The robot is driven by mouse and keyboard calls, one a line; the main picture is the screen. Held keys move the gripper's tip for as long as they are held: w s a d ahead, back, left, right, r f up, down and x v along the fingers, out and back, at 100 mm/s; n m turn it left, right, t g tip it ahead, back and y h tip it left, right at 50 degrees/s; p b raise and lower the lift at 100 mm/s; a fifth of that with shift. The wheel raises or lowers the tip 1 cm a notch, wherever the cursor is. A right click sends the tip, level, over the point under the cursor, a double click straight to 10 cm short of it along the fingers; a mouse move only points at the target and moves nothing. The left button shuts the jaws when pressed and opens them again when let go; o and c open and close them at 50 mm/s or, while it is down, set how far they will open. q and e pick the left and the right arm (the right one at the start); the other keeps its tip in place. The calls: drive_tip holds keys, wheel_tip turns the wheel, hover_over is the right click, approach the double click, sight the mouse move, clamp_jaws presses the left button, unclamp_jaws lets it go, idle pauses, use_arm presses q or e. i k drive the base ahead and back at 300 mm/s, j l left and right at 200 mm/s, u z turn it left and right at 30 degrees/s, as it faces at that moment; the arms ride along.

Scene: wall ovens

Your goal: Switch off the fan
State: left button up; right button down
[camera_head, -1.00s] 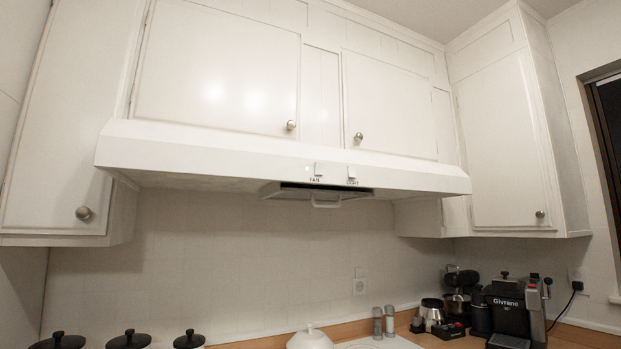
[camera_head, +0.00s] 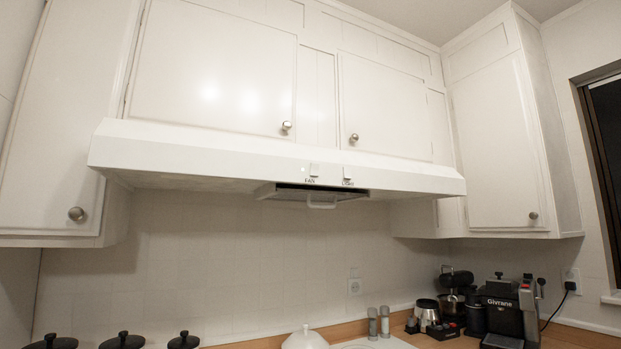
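The white range hood (camera_head: 220,157) runs along under the upper cabinets across the middle of the view. On its front face is the fan switch (camera_head: 314,170), a small white rocker with a "FAN" label below it. The light switch (camera_head: 347,172) sits just to its right with its own label. A small pale dot, perhaps an indicator lamp, shows left of the fan switch. Which way the fan switch is tipped is too small to tell. Neither of my grippers is in view.
A pull-out part with a handle (camera_head: 321,204) hangs under the hood. White cabinets (camera_head: 215,70) with round knobs are above. Black-lidded pots (camera_head: 122,341), a white lidded pot (camera_head: 305,339), shakers (camera_head: 378,322) and a coffee machine (camera_head: 508,308) stand below. The space before the hood is clear.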

sight(314, 167)
drive_tip(key=i+l+u, duration=0.1)
drive_tip(key=l+u, duration=0.15)
drive_tip(key=u, duration=0.15)
drive_tip(key=i+l+u, duration=0.1)
drive_tip(key=l+u, duration=0.5)
drive_tip(key=u, duration=0.15)
drive_tip(key=l+u, duration=0.35)
